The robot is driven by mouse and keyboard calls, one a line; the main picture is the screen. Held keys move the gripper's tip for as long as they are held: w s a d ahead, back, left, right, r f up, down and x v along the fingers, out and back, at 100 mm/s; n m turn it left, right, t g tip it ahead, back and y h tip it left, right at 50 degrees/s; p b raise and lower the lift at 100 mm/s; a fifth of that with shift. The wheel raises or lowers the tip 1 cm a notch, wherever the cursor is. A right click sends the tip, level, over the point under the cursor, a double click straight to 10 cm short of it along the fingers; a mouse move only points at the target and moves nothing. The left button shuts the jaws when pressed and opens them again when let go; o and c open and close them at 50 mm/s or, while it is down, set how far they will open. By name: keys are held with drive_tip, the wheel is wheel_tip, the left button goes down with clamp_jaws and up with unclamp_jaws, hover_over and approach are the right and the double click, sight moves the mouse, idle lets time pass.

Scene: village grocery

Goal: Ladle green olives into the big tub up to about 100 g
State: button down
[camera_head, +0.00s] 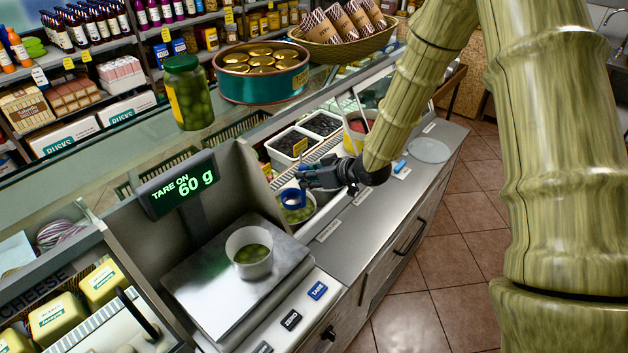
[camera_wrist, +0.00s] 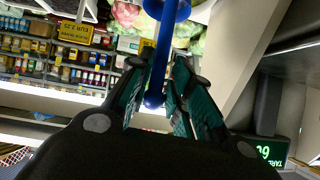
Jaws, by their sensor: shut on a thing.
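My gripper (camera_head: 308,178) is shut on the handle of a blue ladle (camera_head: 291,198); the handle also shows between the fingers in the wrist view (camera_wrist: 163,55). The ladle's head is over or at the mouth of a container of green olives (camera_head: 304,212) in the counter; I cannot tell how deep it sits or whether it holds olives. A white tub (camera_head: 250,268) with green olives in it stands upright on the scale plate (camera_head: 200,290), left of and nearer than my gripper. The scale display (camera_head: 178,186) reads "TARE ON 60 g".
A jar of olives (camera_head: 188,93) and a teal tin (camera_head: 262,84) stand on the glass top. Scale buttons (camera_head: 317,291) line the front. The grey counter right of my gripper is mostly clear.

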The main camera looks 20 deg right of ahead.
sight(305, 194)
drive_tip(key=shift+w+a+f+b, duration=0.15)
drive_tip(key=shift+f+b, duration=0.55)
drive_tip(key=shift+f, duration=0.55)
drive_tip(key=shift+w+a+f+b, duration=0.1)
drive_tip(key=shift+f+b, duration=0.6)
drive_tip(key=shift+f, duration=0.6)
drive_tip(key=shift+w+a+f+b, duration=0.15)
drive_tip(key=shift+f+b, duration=0.55)
drive_tip(key=shift+f, duration=0.55)
drive_tip(key=shift+d, duration=0.1)
drive_tip(key=shift+r, duration=0.15)
drive_tip(key=shift+r+p, duration=2.95)
drive_tip(key=shift+r, duration=1)
